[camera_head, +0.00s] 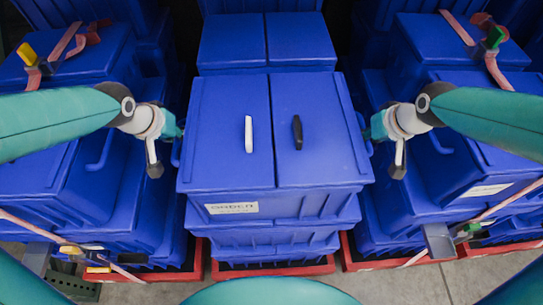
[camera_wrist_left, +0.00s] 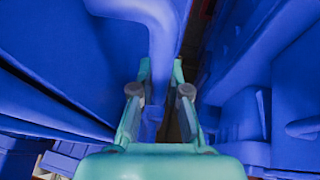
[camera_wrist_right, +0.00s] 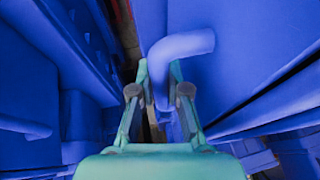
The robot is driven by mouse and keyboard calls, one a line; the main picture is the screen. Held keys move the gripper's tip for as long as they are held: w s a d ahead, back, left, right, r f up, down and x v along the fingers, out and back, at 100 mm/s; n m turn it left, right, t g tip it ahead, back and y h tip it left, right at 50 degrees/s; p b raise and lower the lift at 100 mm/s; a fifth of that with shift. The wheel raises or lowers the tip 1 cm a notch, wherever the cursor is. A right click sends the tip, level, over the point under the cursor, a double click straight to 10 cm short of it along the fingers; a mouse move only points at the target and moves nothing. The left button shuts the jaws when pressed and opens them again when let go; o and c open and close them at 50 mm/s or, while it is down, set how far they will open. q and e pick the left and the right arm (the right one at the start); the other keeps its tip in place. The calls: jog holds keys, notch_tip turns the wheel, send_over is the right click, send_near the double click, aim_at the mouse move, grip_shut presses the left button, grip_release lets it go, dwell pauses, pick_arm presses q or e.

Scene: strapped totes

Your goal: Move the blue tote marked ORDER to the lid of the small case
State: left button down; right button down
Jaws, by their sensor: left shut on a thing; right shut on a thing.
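A blue lidded tote (camera_head: 225,160) fills the middle of the head view. Its front label (camera_head: 232,208) has blurred letters that may read ORDER. A white handle and a black handle lie on its two lid halves. My left gripper (camera_head: 177,132) is shut on its left side handle, which shows between the fingers in the left wrist view (camera_wrist_left: 163,45). My right gripper (camera_head: 371,130) is shut on its right side handle, also seen in the right wrist view (camera_wrist_right: 182,47). The tote sits over another blue tote (camera_head: 272,240), and I cannot tell if they touch. I cannot make out a small case.
Blue tote stacks with pink straps stand close on the left (camera_head: 60,190) and right (camera_head: 480,150). Another blue tote (camera_head: 265,42) stands behind the middle one. Red bases (camera_head: 275,269) lie under the stacks. Grey floor (camera_head: 400,285) shows in front. The side gaps are narrow.

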pick_arm(q)
jog(key=shift+w+r, duration=0.15)
jog(key=shift+r, duration=0.05)
pick_arm(e)
jog(key=shift+w+r, duration=0.15)
jog(key=shift+r, duration=0.05)
